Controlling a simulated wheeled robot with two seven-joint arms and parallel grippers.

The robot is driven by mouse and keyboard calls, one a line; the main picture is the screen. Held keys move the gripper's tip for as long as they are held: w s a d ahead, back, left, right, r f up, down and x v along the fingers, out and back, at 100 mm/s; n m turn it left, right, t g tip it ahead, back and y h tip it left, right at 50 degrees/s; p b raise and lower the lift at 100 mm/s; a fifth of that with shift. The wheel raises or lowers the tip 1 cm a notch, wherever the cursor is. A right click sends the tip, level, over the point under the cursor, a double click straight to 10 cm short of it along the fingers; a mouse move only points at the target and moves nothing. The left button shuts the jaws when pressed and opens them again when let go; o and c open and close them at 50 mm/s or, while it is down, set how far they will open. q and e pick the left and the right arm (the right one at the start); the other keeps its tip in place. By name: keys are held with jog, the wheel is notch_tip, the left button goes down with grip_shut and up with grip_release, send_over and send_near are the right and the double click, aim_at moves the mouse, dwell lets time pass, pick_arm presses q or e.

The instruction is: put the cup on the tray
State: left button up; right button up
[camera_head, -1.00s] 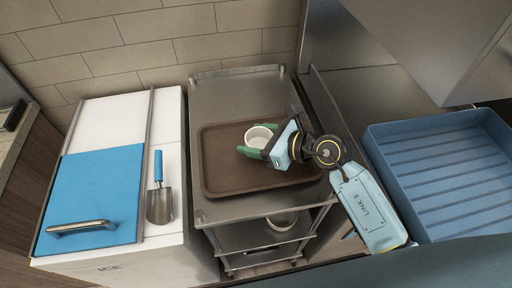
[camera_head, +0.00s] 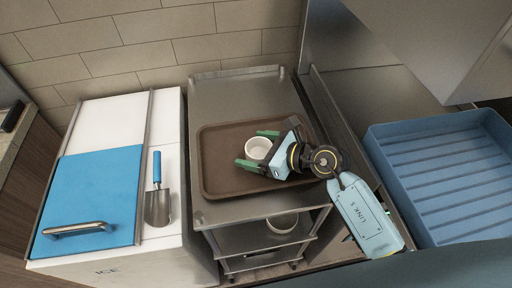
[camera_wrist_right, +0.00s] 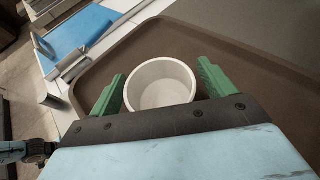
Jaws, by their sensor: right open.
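A small white cup (camera_head: 258,148) stands upright on the brown tray (camera_head: 222,184), in the tray's middle to right part. My right gripper (camera_head: 257,149) is open, with one green finger on each side of the cup. In the right wrist view the empty cup (camera_wrist_right: 160,85) sits between the two spread fingers (camera_wrist_right: 160,88), with a gap to the right finger; contact on the left side is hard to tell. My left gripper is in neither view.
The tray lies on the top of a metal cart (camera_head: 232,95). A second white bowl (camera_head: 282,222) is on a lower shelf. Left is an ice bin with a blue lid (camera_head: 95,195) and a scoop (camera_head: 157,200); right is a blue ribbed basin (camera_head: 440,170).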

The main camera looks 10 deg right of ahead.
jog(key=shift+r, duration=0.2)
jog(key=p+v, duration=0.4)
jog(key=v, duration=0.6)
jog(key=shift+s+d+r, duration=0.15)
jog(key=shift+d, duration=0.05)
jog(key=shift+s+d+r, duration=0.3)
jog(key=shift+s+d, duration=0.1)
jog(key=shift+d, duration=0.1)
